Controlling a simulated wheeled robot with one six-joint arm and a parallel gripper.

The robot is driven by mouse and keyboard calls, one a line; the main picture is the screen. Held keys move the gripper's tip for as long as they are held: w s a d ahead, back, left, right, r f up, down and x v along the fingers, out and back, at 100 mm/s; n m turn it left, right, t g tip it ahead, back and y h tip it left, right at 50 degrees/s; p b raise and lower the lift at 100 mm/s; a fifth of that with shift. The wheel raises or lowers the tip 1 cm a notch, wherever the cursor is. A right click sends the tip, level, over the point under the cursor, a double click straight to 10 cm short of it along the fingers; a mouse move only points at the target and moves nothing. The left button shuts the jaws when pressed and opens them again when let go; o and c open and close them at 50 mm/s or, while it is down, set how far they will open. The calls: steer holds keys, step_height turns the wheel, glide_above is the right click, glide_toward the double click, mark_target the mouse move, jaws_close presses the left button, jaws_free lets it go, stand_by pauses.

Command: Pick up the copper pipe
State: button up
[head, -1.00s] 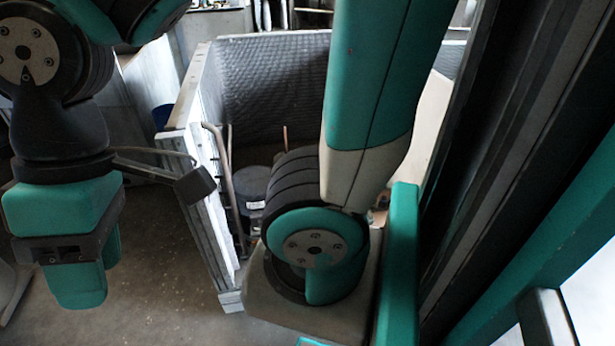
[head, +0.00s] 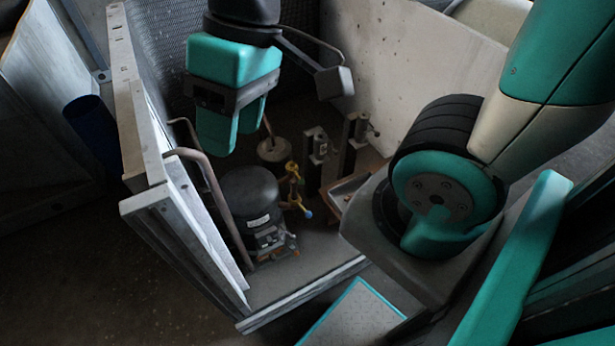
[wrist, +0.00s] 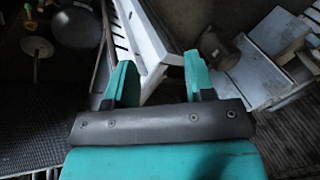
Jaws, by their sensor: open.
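A long, bent, dull brown pipe (head: 215,195) leans along the inside of the left wall panel in the head view; its top end hooks over near the panel's edge. It looks like the pipe running beside the white panel in the wrist view (wrist: 102,42). A thinner copper-coloured rod (head: 268,126) rises from a round disc further back. I cannot tell for certain which is the copper pipe. My gripper (head: 233,138) points down above the enclosure, open and empty, apart from both. Its two teal fingers also show in the wrist view (wrist: 158,78).
A black cylindrical compressor (head: 250,195) stands beside the bent pipe. Yellow fittings (head: 293,180) and dark upright brackets (head: 318,155) stand to its right. The left wall panel (head: 155,170) is a close obstacle. A blue bin (head: 92,130) stands outside it.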

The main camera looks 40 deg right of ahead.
steer(key=w+d+f+m+b, duration=0.65)
steer(key=w+f+m, duration=0.2)
steer(key=f, duration=0.25)
steer(key=m+b, duration=0.7)
steer(key=m, duration=0.6)
glide_toward(294, 180)
steer(key=shift+y, duration=0.3)
steer(key=shift+d+b+x, duration=0.2)
steer(key=shift+b+x, duration=2.15)
steer(key=shift+x, duration=3.95)
steer(key=shift+s, duration=0.1)
steer(key=shift+c, duration=0.2)
jaws_close()
